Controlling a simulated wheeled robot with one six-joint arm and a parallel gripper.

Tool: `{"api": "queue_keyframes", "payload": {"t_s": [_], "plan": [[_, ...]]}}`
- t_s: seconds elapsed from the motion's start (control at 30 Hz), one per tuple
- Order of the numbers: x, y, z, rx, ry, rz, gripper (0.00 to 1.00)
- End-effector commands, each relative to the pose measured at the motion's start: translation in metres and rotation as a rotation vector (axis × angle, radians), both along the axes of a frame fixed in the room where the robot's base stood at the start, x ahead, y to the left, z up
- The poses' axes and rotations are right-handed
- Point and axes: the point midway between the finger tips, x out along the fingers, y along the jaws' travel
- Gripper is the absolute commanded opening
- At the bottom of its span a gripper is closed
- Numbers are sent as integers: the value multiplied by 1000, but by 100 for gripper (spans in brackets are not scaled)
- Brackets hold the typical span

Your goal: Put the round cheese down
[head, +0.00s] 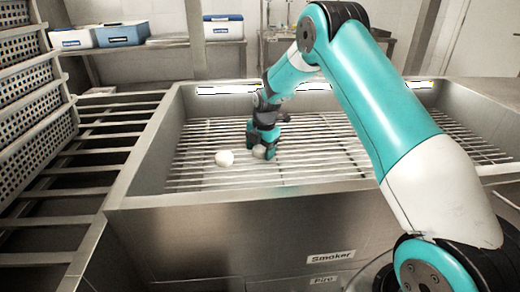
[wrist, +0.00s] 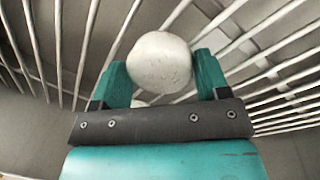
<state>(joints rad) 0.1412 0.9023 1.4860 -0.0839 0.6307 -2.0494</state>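A pale round cheese (wrist: 160,62) sits between the two green fingers of my gripper (wrist: 160,85) in the wrist view. Both fingers appear to touch its sides. In the head view my gripper (head: 266,150) points down, low over the metal rack (head: 320,165), and the held cheese (head: 259,152) shows greyish beside the fingers. Whether it touches the bars is hard to tell. A second, whiter round cheese (head: 224,158) lies on the rack to the left, apart from my gripper. A small pale patch (wrist: 138,103) shows behind the held cheese in the wrist view, mostly hidden.
The rack lies inside a steel smoker (head: 240,225) with raised walls. Bars are bare around both cheeses. Perforated baskets (head: 35,100) stand at the left beside an empty slatted shelf (head: 105,150). Cooler boxes (head: 122,34) stand at the back.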

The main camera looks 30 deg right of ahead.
Motion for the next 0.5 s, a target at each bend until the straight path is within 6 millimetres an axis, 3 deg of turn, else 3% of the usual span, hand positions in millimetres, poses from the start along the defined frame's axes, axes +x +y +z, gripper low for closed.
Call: {"api": "queue_keyframes", "payload": {"t_s": [0.33, 0.5], "plan": [[-2, -1, -1, 0, 9, -2, 86], [-3, -2, 16, -1, 5, -2, 86]]}}
